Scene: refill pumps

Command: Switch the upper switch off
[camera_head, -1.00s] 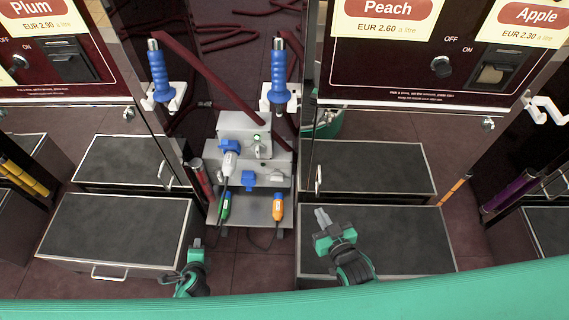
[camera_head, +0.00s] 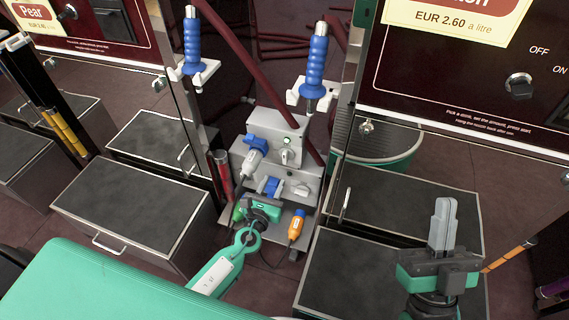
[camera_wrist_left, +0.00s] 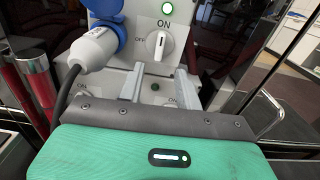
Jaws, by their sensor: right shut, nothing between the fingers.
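The upper switch (camera_head: 287,156) is a light knob on the front of the grey upper box (camera_head: 281,124). In the left wrist view the upper switch (camera_wrist_left: 160,45) stands upright, in line with the ON label. The green lamp (camera_wrist_left: 167,8) above it is lit. My left gripper (camera_head: 266,202) is in front of the lower box, below the upper switch. In the left wrist view its two fingers (camera_wrist_left: 160,86) are apart with nothing held, below the knob. My right gripper (camera_head: 443,222) is shut and empty at the right, away from the boxes.
A blue plug with a grey body (camera_head: 255,150) sits left of the upper switch. The lower box has a blue socket cover (camera_head: 270,186) and a lower switch (camera_head: 302,190). An orange connector (camera_head: 296,224) hangs below. Two blue nozzles (camera_head: 314,62) stand above; grey cabinets flank the boxes.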

